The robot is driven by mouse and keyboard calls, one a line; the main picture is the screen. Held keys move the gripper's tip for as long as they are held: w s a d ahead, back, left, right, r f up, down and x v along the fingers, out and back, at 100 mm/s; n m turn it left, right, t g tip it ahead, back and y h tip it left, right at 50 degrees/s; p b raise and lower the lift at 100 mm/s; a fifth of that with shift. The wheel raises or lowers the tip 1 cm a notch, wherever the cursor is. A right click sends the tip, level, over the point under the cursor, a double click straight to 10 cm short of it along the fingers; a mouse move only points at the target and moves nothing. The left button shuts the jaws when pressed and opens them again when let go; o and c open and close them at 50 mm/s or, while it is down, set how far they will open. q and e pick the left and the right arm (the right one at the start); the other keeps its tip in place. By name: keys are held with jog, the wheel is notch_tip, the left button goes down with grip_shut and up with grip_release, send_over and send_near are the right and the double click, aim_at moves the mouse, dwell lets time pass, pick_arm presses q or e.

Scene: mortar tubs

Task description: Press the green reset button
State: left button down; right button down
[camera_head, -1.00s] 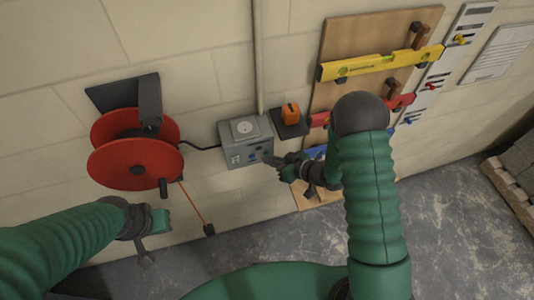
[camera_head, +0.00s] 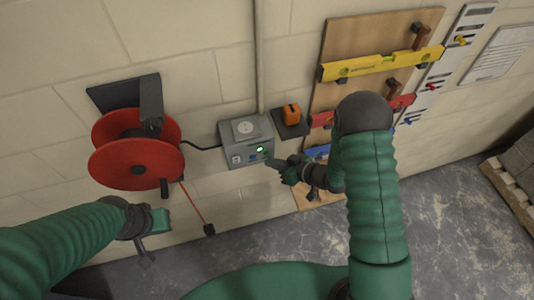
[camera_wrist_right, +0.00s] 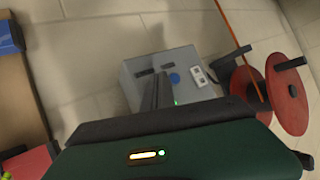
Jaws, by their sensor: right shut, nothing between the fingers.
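The grey control box (camera_head: 246,145) is on the wall, with a round white disc on top. A green light (camera_head: 260,149) glows on its front face; I take it to be the green reset button. My right gripper (camera_head: 269,162) is shut and empty, its tip just below and right of the light; I cannot tell if it touches the box. In the right wrist view the fingers (camera_wrist_right: 160,92) overlap the box (camera_wrist_right: 142,72), with a bit of green beside them and a blue button (camera_wrist_right: 174,79) in sight. My left gripper (camera_head: 147,256) hangs low at the left, away from the box.
A red cable reel (camera_head: 130,164) is on the wall left of the box. An orange item (camera_head: 291,111) sits on a small dark shelf right of it. A wooden board (camera_head: 345,38) with a yellow level (camera_head: 380,64) is further right. Bare wall lies below the box.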

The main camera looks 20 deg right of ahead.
jog(key=shift+s, duration=0.2)
jog(key=s, duration=0.4)
jog(key=shift+s+d, duration=0.1)
jog(key=shift+s, duration=0.3)
dwell(0.6)
jog(key=s+d+f+m+g+h+b, duration=0.1)
jog(key=d+f+m+g+h+b, duration=0.2)
jog(key=d+h+b, duration=0.6)
jog(key=s+a+r+m+g+y+b, duration=0.1)
jog(key=s+a+m+g+b, duration=0.1)
jog(key=s, duration=0.9)
jog(key=shift+s+a+g+b, duration=0.35)
jog(key=shift+a+g+b, duration=0.55)
jog(key=shift+a+b, duration=0.3)
jog(key=shift+s, duration=0.1)
